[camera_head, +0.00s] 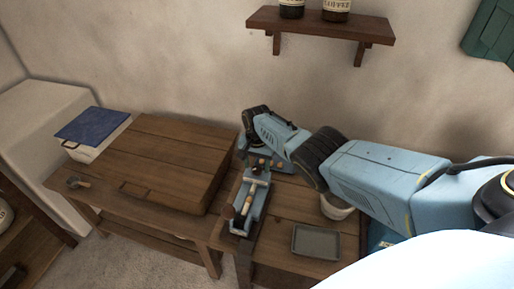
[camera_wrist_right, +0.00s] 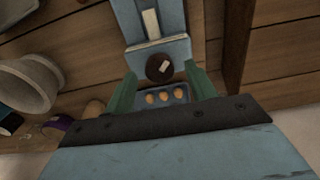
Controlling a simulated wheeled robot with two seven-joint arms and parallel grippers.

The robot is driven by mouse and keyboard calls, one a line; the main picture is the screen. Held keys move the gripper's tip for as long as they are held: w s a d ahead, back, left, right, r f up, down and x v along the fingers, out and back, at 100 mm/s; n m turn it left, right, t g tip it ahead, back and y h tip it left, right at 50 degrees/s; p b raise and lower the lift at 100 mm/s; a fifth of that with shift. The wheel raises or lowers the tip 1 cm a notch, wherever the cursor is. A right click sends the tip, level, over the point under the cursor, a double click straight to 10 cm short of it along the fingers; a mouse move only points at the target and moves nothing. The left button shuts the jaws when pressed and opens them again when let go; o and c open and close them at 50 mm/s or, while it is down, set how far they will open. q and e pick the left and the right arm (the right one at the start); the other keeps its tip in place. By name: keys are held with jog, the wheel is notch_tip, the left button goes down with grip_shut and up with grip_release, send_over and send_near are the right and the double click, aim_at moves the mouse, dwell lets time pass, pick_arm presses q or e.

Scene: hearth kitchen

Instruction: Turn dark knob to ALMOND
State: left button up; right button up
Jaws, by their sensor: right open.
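A dark round knob (camera_wrist_right: 154,70) with a pale mark on it shows in the right wrist view, at the end of a blue-grey device (camera_wrist_right: 158,45). No label reading ALMOND is legible. My left gripper is not in view.
A large wooden box (camera_head: 165,160) stands left of the device, beside a white bin with a blue lid (camera_head: 92,125). A grey tray (camera_head: 316,242) and a pale pot (camera_head: 336,207) are on the right. A shelf (camera_head: 320,25) with jars hangs above.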

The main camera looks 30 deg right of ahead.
aim_at(257, 168)
notch_tip(257, 168, up, 12)
jog(key=p, duration=0.3)
jog(key=shift+r+p, duration=0.2)
jog(key=shift+p, duration=0.15)
